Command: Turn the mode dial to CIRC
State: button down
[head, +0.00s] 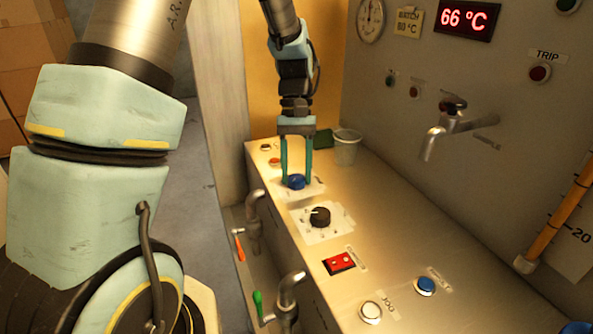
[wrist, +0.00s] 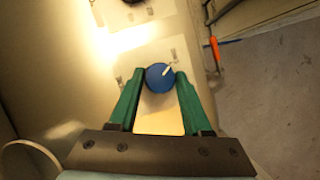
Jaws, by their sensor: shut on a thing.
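A round blue dial (head: 296,182) sits on a light plate on the steel counter. In the wrist view the blue dial (wrist: 160,78) shows a white pointer mark aimed to the upper right. My gripper (head: 296,179) reaches down from above with its two green fingers on opposite sides of the blue dial, shut on it. A black dial (head: 320,216) with a white pointer sits on its own marked plate, nearer the camera. The dial lettering is too small to read, so I cannot tell which position is CIRC.
A translucent cup (head: 346,147) and a dark green thing (head: 323,139) stand close behind my gripper. A red switch (head: 339,262), a white button (head: 370,312) and a blue button (head: 426,285) lie nearer. A tap (head: 440,135) juts from the wall. Pipes with handles line the counter's left edge.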

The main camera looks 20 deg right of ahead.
jog(key=shift+c, duration=1.7)
grip_release()
jog(key=b+v, duration=0.2)
jog(key=v, duration=0.8)
jog(key=shift+w+r, duration=0.2)
jog(key=shift+r, duration=0.1)
jog(key=s+a+f+t, duration=0.1)
jog(key=a+f+t, duration=0.1)
jog(key=a, duration=0.6)
jog(key=s+a+f+n+t+h, duration=0.1)
jog(key=s+a+f+t, duration=0.1)
jog(key=a, duration=0.6)
jog(key=s+a+f+n+t, duration=0.1)
jog(key=a+f, duration=0.3)
jog(key=a, duration=0.5)
jog(key=shift+s+f+t, duration=0.3)
jog(key=shift+s+t, duration=0.1)
jog(key=shift+s, duration=0.3)
